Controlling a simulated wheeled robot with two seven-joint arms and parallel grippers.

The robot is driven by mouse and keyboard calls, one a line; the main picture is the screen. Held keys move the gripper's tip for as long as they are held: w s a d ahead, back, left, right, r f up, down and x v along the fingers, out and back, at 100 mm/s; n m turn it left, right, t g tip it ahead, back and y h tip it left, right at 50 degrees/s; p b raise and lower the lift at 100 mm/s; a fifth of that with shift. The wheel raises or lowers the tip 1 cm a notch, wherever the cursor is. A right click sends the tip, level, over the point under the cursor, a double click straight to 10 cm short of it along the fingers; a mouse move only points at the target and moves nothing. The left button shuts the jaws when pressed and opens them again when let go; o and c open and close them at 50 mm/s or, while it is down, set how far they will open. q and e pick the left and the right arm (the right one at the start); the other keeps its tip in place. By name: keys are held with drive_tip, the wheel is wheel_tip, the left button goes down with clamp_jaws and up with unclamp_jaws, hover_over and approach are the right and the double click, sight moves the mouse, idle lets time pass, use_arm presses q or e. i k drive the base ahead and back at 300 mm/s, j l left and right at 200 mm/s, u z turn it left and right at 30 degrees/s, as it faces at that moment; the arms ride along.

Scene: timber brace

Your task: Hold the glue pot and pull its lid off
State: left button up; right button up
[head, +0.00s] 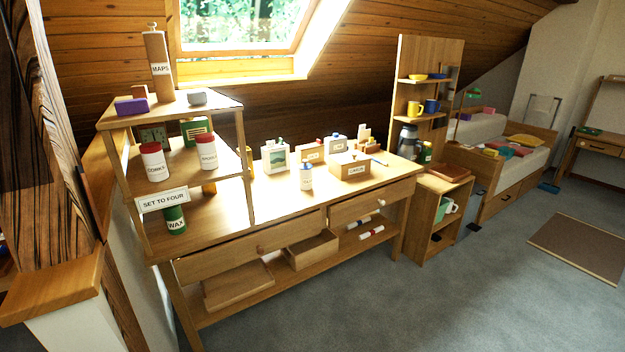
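No label in the head view can be read as glue, so I cannot tell for sure which container is the glue pot. A small white pot (306,178) with a bluish top stands upright near the front edge of the workbench (262,202); its label is too small to read. White jars with red lids, labelled corks (154,164) and spools (207,153), stand on the shelf unit at the left. A green pot labelled wax (175,220) stands below them. Neither of my grippers is in view.
Several bottles and boxes, including a white bottle (275,157) and a wooden box (349,169), stand behind and beside the small pot. A wooden shelf unit (138,200) rises at the bench's left end. Open grey floor (420,310) lies in front of the bench.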

sight(306, 177)
drive_tip(key=u, duration=0.25)
drive_tip(key=i+l+u, duration=0.45)
drive_tip(key=u, duration=0.15)
drive_tip(key=i+l+u, duration=0.15)
drive_tip(key=l+u, duration=0.15)
drive_tip(key=i+l+u, duration=0.1)
drive_tip(key=l+u, duration=0.2)
drive_tip(key=l, duration=0.2)
